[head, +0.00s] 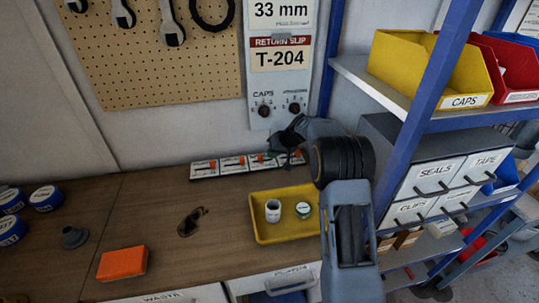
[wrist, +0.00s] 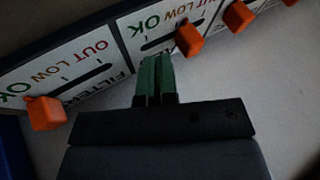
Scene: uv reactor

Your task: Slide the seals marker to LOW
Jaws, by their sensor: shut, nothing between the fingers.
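A row of white cards with orange slider markers stands along the back of the bench (head: 233,163). In the wrist view the cards read OUT, LOW and OK. One orange marker (wrist: 45,113) sits at the left card's OK end. Another orange marker (wrist: 189,40) is just right of my fingertips, toward the right of its card's slot. I cannot read which card is the seals one. My gripper (wrist: 155,62) is shut and empty, its green fingers in front of a card's slot. I cannot tell whether they touch anything. In the head view my arm hides the fingertips.
Further orange markers (wrist: 237,17) continue to the right. A yellow tray (head: 262,236) with two small jars is on the bench in front. An orange block (head: 122,263) lies at the left. The blue-framed shelf (head: 425,110) and drawers (head: 435,185) stand close at the right.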

